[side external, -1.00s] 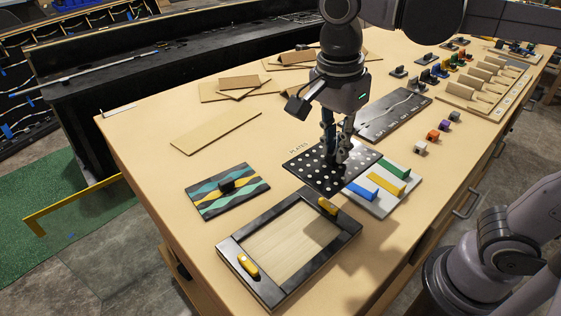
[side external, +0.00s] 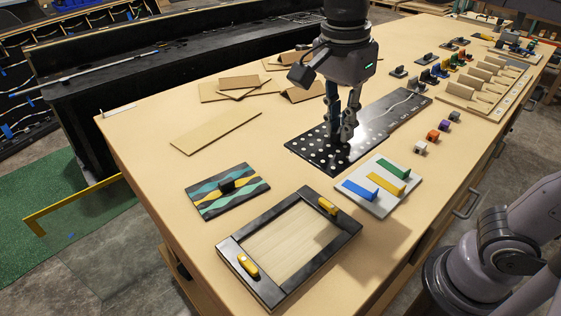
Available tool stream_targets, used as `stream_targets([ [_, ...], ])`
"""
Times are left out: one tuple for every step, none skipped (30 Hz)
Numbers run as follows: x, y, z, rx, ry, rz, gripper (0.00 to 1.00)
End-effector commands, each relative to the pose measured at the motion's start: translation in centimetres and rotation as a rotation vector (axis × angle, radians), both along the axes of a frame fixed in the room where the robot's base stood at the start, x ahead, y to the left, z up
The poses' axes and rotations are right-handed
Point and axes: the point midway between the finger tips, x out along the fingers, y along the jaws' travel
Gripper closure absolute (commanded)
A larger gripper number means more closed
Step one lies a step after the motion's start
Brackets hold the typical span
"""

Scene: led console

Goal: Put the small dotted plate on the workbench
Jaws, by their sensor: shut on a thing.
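The small dotted plate (side external: 321,154), black with white dots, is at the middle of the workbench (side external: 160,122). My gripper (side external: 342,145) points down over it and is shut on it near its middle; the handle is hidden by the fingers. The plate looks level and very low, at or close to the bench top. I cannot tell whether it touches the wood. Its far right edge lines up with the black panel with a white curve (side external: 394,111), and I cannot tell whether they touch.
The striped plate (side external: 227,190) lies at left. The plate with blue, yellow and green bars (side external: 377,185) lies close at right. A black-framed tray (side external: 340,238) with yellow handles is in front. Cardboard pieces (side external: 216,131) lie behind, small colored blocks (side external: 433,135) at right.

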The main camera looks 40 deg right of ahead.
Motion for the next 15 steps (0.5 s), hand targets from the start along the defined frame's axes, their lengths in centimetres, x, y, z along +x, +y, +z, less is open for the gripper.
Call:
stream_targets([
  [0.0, 0.0, 0.0, 0.000, 0.000, 0.000, 1.00],
  [0.1, -0.1, 0.0, 0.000, 0.000, -0.001, 1.00],
  [0.3, -0.2, -0.1, 0.000, 0.000, -0.002, 1.00],
  [0.5, -0.4, -0.1, 0.000, 0.000, -0.003, 1.00],
  [0.8, -0.6, -0.2, 0.001, 0.000, -0.004, 1.00],
  [1.3, -1.1, -0.3, 0.001, 0.000, -0.006, 1.00],
  [1.8, -1.5, -0.4, 0.002, 0.000, -0.007, 1.00],
  [2.4, -2.0, -0.5, 0.002, 0.000, -0.008, 1.00],
  [3.2, -2.8, -0.7, 0.003, 0.000, -0.010, 1.00],
  [3.9, -3.5, -0.9, 0.003, -0.001, -0.011, 1.00],
  [4.5, -4.3, -1.1, 0.004, -0.001, -0.011, 1.00],
  [5.5, -5.4, -1.4, 0.004, 0.000, -0.012, 1.00],
  [6.1, -6.3, -1.6, 0.004, 0.000, -0.012, 1.00],
  [6.8, -7.2, -1.8, 0.004, -0.001, -0.013, 1.00],
  [7.6, -8.5, -2.1, 0.005, 0.000, -0.012, 1.00],
])
